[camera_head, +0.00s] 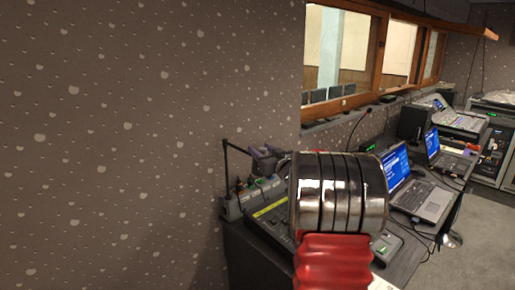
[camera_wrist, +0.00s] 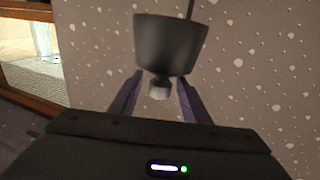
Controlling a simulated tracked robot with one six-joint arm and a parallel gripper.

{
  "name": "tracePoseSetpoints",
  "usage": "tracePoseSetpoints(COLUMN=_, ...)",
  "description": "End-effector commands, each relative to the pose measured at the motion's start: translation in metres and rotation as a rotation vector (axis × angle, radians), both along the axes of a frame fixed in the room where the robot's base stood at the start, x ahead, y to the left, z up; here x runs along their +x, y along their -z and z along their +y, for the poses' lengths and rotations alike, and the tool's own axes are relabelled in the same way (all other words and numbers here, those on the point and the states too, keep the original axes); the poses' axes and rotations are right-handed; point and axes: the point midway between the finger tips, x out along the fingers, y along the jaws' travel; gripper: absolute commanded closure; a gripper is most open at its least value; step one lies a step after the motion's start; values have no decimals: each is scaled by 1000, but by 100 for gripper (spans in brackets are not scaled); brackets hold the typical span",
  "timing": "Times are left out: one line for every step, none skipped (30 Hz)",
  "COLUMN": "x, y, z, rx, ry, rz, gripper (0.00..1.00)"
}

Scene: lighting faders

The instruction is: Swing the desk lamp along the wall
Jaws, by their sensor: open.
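The desk lamp's thin black post and arm (camera_head: 226,178) stand by the wall at the back left of the desk in the head view. In the wrist view its dark grey cup-shaped shade (camera_wrist: 168,45) fills the upper middle, with a pale round piece (camera_wrist: 159,89) at its narrow end. My gripper (camera_wrist: 160,82) is open, one purple-grey finger on each side of the pale piece. I cannot tell whether either finger touches it. In the head view my gripper (camera_head: 267,155) is beside the lamp's arm, and the shade is hard to make out there.
A mixing desk with faders (camera_head: 268,207) and a grey box with plugs (camera_head: 250,196) lie below the gripper. Laptops (camera_head: 420,196) stand to the right. The speckled wall (camera_head: 120,130) is close on the left, and a wood-framed window (camera_head: 345,55) is above the desk.

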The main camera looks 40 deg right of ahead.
Motion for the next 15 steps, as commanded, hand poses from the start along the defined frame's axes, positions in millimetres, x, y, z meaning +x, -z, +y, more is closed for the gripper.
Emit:
tracePoseSetpoints(x=7, y=0, z=-2, rx=0, ry=-1, rz=0, gripper=57)
tracePoseSetpoints(x=11, y=1, z=-3, rx=0, ry=0, rz=1, gripper=57)
tracePoseSetpoints(x=15, y=1, z=-4, rx=0, ry=-1, rz=0, gripper=57)
tracePoseSetpoints(x=18, y=1, z=-4, rx=0, ry=-1, rz=0, gripper=57)
tracePoseSetpoints(x=21, y=0, z=-4, rx=0, ry=-1, rz=0, gripper=57)
tracePoseSetpoints(x=24, y=0, z=-5, rx=0, ry=-1, rz=-1, gripper=57)
tracePoseSetpoints(x=26, y=0, z=-6, rx=0, ry=-1, rz=0, gripper=57)
tracePoseSetpoints(x=27, y=0, z=-6, rx=1, ry=0, rz=0, gripper=57)
tracePoseSetpoints(x=28, y=1, z=-6, rx=1, ry=0, rz=1, gripper=57)
tracePoseSetpoints(x=29, y=1, z=-6, rx=1, ry=-1, rz=1, gripper=57)
tracePoseSetpoints(x=30, y=0, z=-6, rx=1, ry=0, rz=1, gripper=57)
tracePoseSetpoints(x=30, y=0, z=-6, rx=1, ry=0, rz=1, gripper=57)
tracePoseSetpoints(x=30, y=0, z=-6, rx=1, ry=0, rz=1, gripper=57)
tracePoseSetpoints(x=30, y=0, z=-6, rx=1, ry=0, rz=1, gripper=57)
tracePoseSetpoints(x=30, y=0, z=-6, rx=1, ry=0, rz=0, gripper=57)
